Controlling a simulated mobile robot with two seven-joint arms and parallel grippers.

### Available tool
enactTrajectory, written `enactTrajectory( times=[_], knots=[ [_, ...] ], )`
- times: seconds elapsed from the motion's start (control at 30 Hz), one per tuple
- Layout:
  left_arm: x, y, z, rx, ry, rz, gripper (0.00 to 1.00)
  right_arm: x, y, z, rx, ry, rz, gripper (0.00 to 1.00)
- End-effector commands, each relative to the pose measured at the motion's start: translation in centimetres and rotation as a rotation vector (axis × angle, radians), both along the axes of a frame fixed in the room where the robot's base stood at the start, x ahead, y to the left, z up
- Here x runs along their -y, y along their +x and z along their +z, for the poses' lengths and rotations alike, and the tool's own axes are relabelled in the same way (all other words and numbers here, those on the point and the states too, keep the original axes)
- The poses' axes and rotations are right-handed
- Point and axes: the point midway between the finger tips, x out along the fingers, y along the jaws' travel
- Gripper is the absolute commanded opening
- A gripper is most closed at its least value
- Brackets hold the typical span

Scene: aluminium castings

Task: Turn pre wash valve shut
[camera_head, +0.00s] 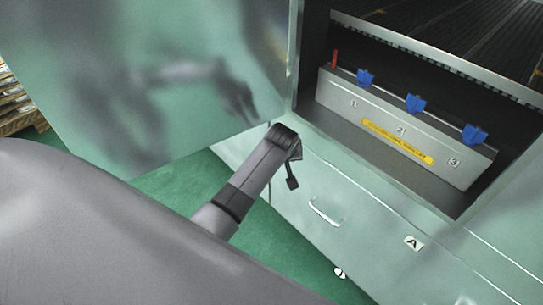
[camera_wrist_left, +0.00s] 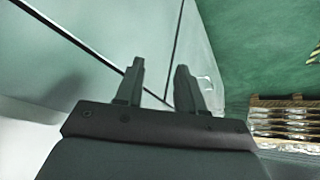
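A grey valve box (camera_head: 345,116) sits in the open bay of the pale green machine. Three blue valve handles stand along its top edge: the handle above label 1 (camera_head: 366,78), the handle above label 2 (camera_head: 415,103) and the handle above label 3 (camera_head: 475,134). No readable label tells which is the pre wash valve. My left gripper (camera_head: 292,178) hangs left of and below the box, clear of the handles. In the left wrist view its two fingers (camera_wrist_left: 159,75) are apart with nothing between them. My right gripper is not in view.
A large open door panel (camera_head: 150,80) stands left of the bay. A small red upright part (camera_head: 334,59) is at the box's left end. Stacked goods (camera_wrist_left: 280,120) stand on the green floor (camera_wrist_left: 250,50).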

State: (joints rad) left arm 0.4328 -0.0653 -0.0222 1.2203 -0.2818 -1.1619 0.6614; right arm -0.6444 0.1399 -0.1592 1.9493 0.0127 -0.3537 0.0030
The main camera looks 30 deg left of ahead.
Motion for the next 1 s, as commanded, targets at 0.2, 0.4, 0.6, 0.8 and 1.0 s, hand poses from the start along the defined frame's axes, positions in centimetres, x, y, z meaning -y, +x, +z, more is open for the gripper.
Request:
enactTrajectory(
  times=[0.2,0.4,0.6,0.8,1.0],
  knots=[
    [0.8,-0.3,-0.6,0.005,-0.014,-0.005,0.38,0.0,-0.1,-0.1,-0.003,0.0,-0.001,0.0],
    [0.8,-0.3,-0.7,0.004,-0.015,-0.006,0.38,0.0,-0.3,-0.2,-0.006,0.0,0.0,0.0],
    [0.8,-0.4,-0.7,0.003,-0.014,-0.005,0.38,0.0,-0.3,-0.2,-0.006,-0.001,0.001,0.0],
    [0.5,-2.0,-2.3,0.016,0.001,-0.052,0.38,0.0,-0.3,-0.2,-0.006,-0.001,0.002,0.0],
    [0.4,-7.1,-5.6,0.079,0.048,-0.211,0.38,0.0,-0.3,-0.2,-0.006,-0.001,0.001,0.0]
  ],
)
